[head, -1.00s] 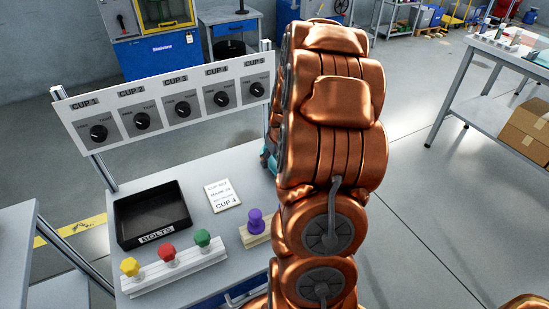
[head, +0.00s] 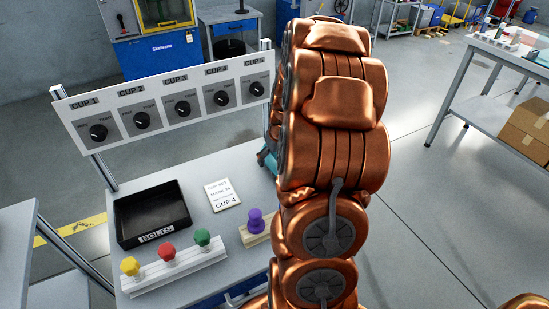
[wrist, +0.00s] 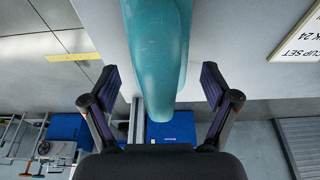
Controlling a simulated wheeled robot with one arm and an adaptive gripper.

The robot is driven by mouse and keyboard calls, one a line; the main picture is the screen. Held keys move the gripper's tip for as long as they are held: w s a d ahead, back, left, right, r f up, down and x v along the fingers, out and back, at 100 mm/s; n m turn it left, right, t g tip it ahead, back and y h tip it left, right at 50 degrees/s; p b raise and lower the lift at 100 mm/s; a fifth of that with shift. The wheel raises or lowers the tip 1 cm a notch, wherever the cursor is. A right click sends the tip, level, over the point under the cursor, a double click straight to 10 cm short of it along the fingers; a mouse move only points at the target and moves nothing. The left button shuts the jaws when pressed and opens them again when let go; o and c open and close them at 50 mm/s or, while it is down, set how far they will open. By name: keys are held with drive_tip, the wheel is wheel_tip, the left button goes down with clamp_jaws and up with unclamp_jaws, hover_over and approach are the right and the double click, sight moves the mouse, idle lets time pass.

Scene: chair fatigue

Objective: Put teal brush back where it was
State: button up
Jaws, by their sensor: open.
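A teal object, seemingly the teal brush (wrist: 158,50), shows large in the wrist view, reaching down from the top edge to between the fingers. My gripper (wrist: 160,100) is open, with one dark finger on each side of the teal end and a visible gap to each finger. In the head view a small piece of teal (head: 267,157) shows at the left edge of my arm, by the table's far right side. My arm hides the rest of it and my gripper there. What the brush rests on cannot be told.
A cup dial panel (head: 150,98) stands behind.

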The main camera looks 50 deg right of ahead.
drive_tip(key=v, duration=1.1)
drive_tip(key=shift+r+b, duration=0.2)
drive_tip(key=shift+b, duration=0.1)
drive_tip(key=s+a+n+g+y, duration=0.1)
drive_tip(key=s+a, duration=0.2)
drive_tip(key=a, duration=0.7)
drive_tip(key=s+a+n+g+y, duration=0.1)
drive_tip(key=s+a, duration=0.1)
drive_tip(key=a, duration=0.9)
drive_tip(key=s+a+n+g, duration=0.1)
drive_tip(key=s+a+g, duration=0.1)
drive_tip(key=s+a, duration=0.3)
drive_tip(key=s+a+g, duration=0.1)
drive_tip(key=s+a, duration=0.4)
drive_tip(key=s, duration=0.6)
drive_tip(key=shift+a+f+n+g+h, duration=0.2)
drive_tip(key=shift+f+n+g+h, duration=0.15)
drive_tip(key=shift+n+g+h, duration=0.05)
drive_tip(key=shift+s, duration=0.1)
drive_tip(key=s+p+v, duration=0.3)
drive_tip(key=p+v, duration=0.9)
drive_tip(key=v, duration=0.1)
drive_tip(key=shift+w+r+t+p, duration=0.4)
drive_tip(key=shift+w+r, duration=0.05)
